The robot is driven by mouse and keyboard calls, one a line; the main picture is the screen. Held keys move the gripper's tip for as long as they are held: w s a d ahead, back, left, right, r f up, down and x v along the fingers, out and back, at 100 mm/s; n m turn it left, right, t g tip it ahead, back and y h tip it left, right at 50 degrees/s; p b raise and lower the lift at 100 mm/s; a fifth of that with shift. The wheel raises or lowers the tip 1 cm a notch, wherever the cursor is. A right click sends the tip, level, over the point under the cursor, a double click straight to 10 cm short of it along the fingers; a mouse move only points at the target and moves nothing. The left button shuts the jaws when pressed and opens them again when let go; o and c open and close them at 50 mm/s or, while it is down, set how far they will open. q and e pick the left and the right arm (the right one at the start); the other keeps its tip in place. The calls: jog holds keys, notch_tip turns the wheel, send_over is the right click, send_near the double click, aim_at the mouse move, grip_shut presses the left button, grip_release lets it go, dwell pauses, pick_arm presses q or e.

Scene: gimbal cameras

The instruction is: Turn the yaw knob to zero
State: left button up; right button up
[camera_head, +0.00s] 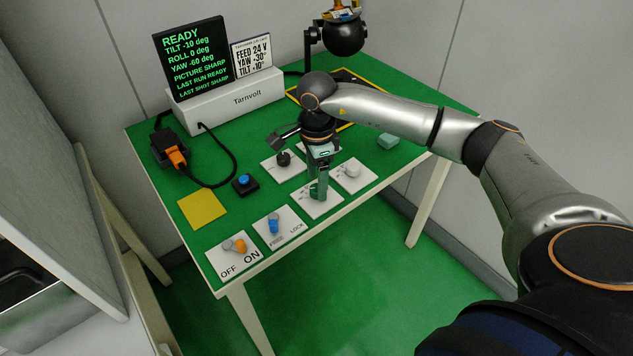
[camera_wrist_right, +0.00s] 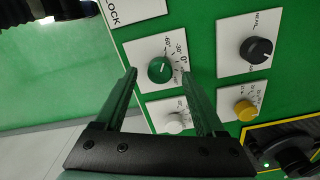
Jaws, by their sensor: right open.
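The green knob (camera_wrist_right: 160,69) sits on a white plate (camera_wrist_right: 139,53) with a degree scale including 0° and 30° marks; its name is not readable. Its light pointer line appears turned away from the 0° mark. The display (camera_head: 190,60) reads yaw -60 deg, tilt -10 deg, roll 0 deg. My right gripper (camera_head: 318,192) points down over this plate and hides the knob in the head view. In the right wrist view, its green fingers (camera_wrist_right: 159,75) are spread, one on each side of the knob; contact cannot be told. My left gripper is not in view.
Close by are a white knob (camera_head: 353,168), a black knob (camera_head: 283,159) and a yellow knob (camera_wrist_right: 245,110). A blue lock switch (camera_head: 273,224), an orange OFF/ON switch (camera_head: 240,246) and a blue button (camera_head: 243,180) stand left. A gimbal camera (camera_head: 343,35) stands behind.

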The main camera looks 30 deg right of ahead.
jog(key=shift+f, duration=0.65)
grip_shut()
